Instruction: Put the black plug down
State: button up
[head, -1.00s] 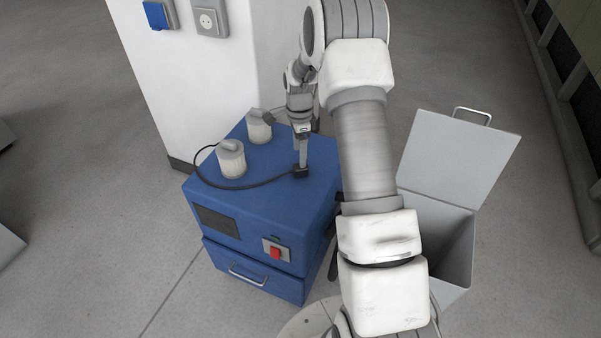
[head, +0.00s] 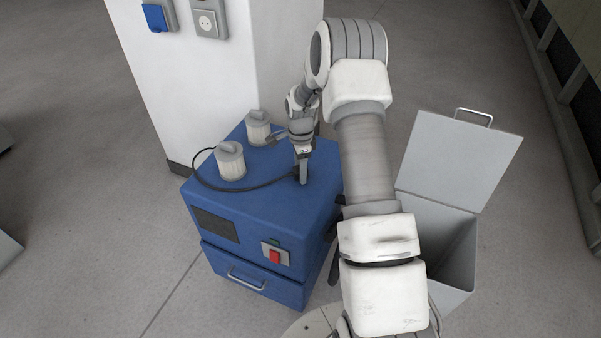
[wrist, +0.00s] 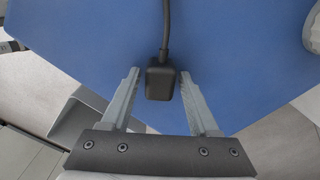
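The black plug (wrist: 160,82) lies at the end of its cable on the blue cabinet's top (head: 265,198). In the wrist view it sits between my gripper's two fingers (wrist: 159,76), with a narrow gap on each side. My gripper is open around the plug. In the head view my gripper (head: 303,180) points down at the right part of the cabinet top, and a finger hides most of the plug. The black cable (head: 250,188) curves left from there across the top.
A white pillar (head: 200,85) with wall sockets (head: 208,20) rises behind.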

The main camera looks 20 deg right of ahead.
grip_shut()
dwell(1.1)
